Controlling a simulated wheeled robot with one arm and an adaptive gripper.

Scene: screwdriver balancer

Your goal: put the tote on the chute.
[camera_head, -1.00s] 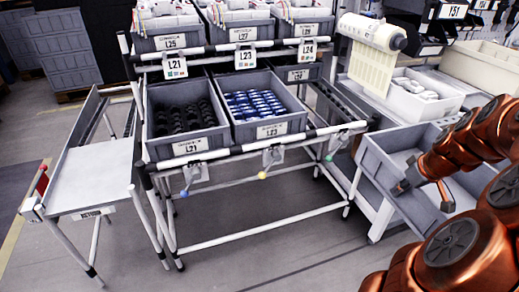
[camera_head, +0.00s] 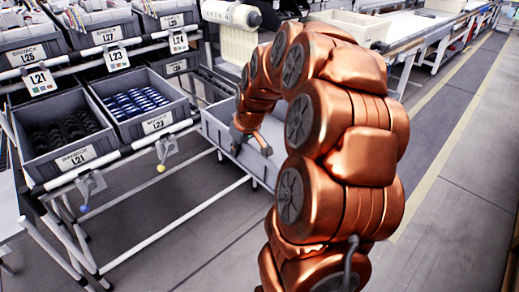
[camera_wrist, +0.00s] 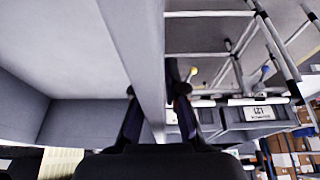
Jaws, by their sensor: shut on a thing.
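The empty grey tote (camera_head: 222,141) is right of the rack, partly hidden behind my arm. My gripper (camera_head: 250,146) is shut on its near side wall. In the wrist view, the tote's wall (camera_wrist: 138,50) runs between the two fingers of my gripper (camera_wrist: 158,115), and its pale inside fills the left. I cannot tell whether the tote's underside touches anything. Only a pale sliver of what looks like the chute (camera_head: 7,195) shows at the left edge of the head view, beyond the rack.
The rack holds bins L21 (camera_head: 92,152) and L23 (camera_head: 178,118), with dark and blue parts, and more bins above. Its rails and legs (camera_head: 150,240) stand left of the tote. A white paper roll (camera_head: 230,14) is behind. The floor at right (camera_head: 450,200) is clear.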

